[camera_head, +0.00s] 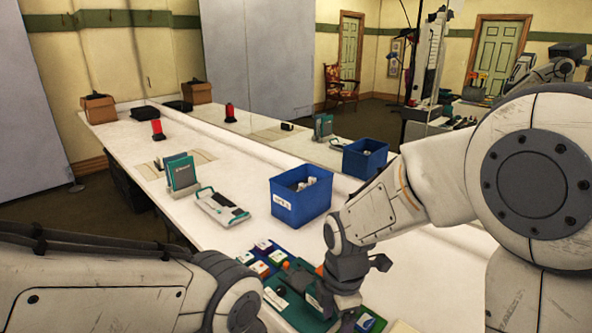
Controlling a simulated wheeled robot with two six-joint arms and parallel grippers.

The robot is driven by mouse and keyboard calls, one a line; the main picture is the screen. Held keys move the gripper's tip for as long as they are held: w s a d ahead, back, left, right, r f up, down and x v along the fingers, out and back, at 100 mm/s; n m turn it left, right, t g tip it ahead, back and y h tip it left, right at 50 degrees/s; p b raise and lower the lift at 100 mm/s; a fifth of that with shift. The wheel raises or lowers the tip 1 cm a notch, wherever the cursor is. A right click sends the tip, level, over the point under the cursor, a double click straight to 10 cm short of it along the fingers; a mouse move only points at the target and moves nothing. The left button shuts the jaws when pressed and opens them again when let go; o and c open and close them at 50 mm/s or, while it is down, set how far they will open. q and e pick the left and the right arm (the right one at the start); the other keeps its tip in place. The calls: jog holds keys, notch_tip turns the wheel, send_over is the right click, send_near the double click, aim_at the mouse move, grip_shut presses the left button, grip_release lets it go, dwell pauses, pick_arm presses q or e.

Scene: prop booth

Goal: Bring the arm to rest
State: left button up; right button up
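My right arm reaches in from the right, bent downward. Its gripper (340,302) is low over a teal and green board with small coloured pieces (276,265) at the near edge of the white table (240,232). The fingers are small and partly merge with the board, so I cannot tell whether they are open or shut or hold anything. My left arm crosses the lower left corner and its gripper is out of view.
A blue bin (290,207) with pale items stands behind the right gripper. A white and teal device (219,206), an upright teal case (183,174), a red item (157,128) and a cardboard box (97,107) stand farther along. A mirror beside the table repeats them.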

jog(key=s+a+r+m, duration=0.1)
jog(key=s+r+m, duration=0.1)
jog(key=s+m, duration=0.4)
jog(key=s+a+r+m, duration=0.2)
jog(key=s+r+m, duration=0.1)
jog(key=s+m, duration=0.4)
jog(key=shift+s+y, duration=0.4)
jog(key=shift+s, duration=0.85)
jog(key=shift+r, duration=0.1)
